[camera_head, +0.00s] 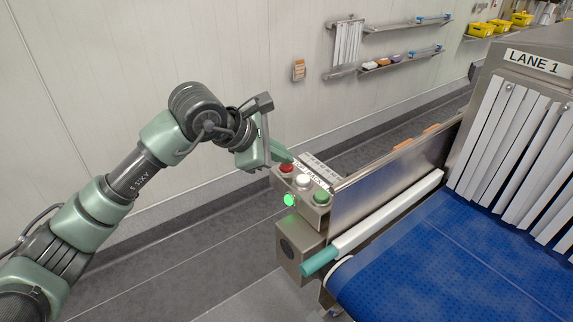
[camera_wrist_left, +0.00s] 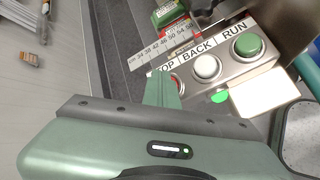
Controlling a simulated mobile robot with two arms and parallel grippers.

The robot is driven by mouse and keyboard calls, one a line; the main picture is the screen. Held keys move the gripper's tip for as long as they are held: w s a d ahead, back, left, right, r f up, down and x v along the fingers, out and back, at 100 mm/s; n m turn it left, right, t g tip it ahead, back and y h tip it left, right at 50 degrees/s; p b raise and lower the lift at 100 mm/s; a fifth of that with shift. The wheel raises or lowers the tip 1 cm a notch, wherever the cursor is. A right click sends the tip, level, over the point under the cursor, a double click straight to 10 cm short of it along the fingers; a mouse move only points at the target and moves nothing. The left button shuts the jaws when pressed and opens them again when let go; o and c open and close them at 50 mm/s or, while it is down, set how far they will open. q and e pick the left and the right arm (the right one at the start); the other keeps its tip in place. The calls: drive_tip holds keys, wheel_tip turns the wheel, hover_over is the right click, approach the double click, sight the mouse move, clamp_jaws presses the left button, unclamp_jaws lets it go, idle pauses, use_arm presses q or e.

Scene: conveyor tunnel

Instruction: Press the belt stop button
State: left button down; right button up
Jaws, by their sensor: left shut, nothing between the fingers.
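The control box (camera_head: 303,185) stands at the near end of the conveyor. It carries a red button (camera_head: 286,168), a white button (camera_head: 303,180) and a green button (camera_head: 321,196). In the left wrist view the labels read "BACK" over the white button (camera_wrist_left: 207,67) and "RUN" over the green one (camera_wrist_left: 248,45). My right gripper is out of view.
A green lamp (camera_head: 289,200) glows on the box front. The blue belt (camera_head: 450,255) runs right, under strip curtains (camera_head: 510,140) marked "LANE 1". Wall shelves (camera_head: 390,62) are far back. The floor left of the box is clear.

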sight(283, 167)
use_arm(q)
drive_tip(key=shift+f, duration=0.3)
drive_tip(key=shift+r, duration=0.15)
idle(0.3)
drive_tip(key=shift+r, duration=0.85)
drive_tip(key=shift+r+p, duration=1.2)
drive_tip(key=shift+r, duration=1.4)
drive_tip(key=shift+f, duration=0.1)
